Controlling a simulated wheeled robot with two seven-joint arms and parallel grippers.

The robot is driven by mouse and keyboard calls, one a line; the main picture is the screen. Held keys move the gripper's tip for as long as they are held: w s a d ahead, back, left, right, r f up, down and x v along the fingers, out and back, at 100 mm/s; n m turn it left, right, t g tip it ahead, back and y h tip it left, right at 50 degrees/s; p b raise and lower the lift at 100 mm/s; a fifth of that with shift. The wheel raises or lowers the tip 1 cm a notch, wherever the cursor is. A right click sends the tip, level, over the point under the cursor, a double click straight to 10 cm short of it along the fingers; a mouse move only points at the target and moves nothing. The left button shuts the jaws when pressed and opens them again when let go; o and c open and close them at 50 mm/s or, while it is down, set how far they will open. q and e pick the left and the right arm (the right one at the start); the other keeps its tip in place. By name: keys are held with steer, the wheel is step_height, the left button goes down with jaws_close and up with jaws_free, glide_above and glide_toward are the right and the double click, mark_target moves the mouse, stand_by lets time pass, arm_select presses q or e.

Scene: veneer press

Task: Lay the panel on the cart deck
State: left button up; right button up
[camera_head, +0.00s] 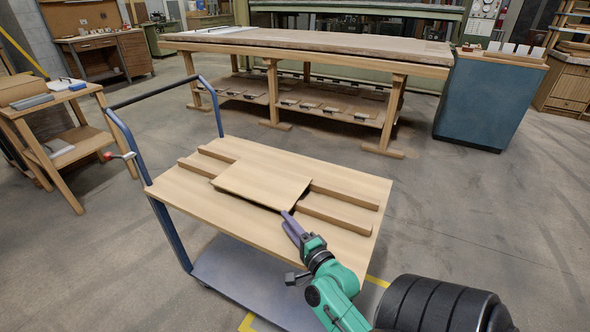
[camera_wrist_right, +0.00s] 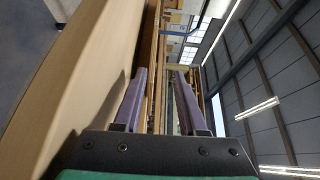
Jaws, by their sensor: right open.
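The panel (camera_head: 262,183) is a thin, pale wooden square. It lies flat across two brown wooden strips on the cart deck (camera_head: 185,200). My right gripper (camera_head: 290,219) is open, with its purple fingertips at the panel's near edge. In the right wrist view the two fingers (camera_wrist_right: 160,90) stand apart, one close above the pale deck, with thin wooden edges showing between and beyond them. I cannot tell whether the panel's edge is between the fingers. My left gripper is not in view.
The cart has a blue push handle (camera_head: 165,93) on the left and a lower shelf (camera_head: 248,285). A long wooden workbench (camera_head: 300,40) stands behind, with a blue cabinet (camera_head: 487,102) at its right. A small wooden table (camera_head: 40,110) is at left.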

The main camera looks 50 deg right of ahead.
steer(key=shift+v, duration=1.75)
